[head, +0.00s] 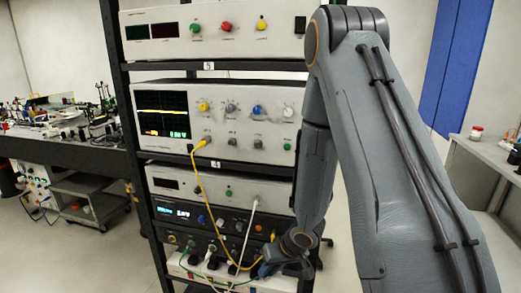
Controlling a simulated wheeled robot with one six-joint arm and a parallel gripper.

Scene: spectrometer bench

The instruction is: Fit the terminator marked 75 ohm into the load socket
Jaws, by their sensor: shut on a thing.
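My gripper (268,268) is at the lower centre, low in front of the instrument rack, beside the lowest units. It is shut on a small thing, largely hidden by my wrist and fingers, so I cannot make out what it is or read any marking. No terminator marked 75 ohm can be told apart in this view. The load socket cannot be picked out either; the panels carry several small sockets and knobs, and my arm covers part of the rack's right side.
The oscilloscope (231,150) has a yellow cable (201,190) hanging down past the lower units. A white cable (246,232) and green cable (187,258) run close to my gripper. A cluttered bench (60,150) and cart (88,200) stand left; another bench (490,165) stands right.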

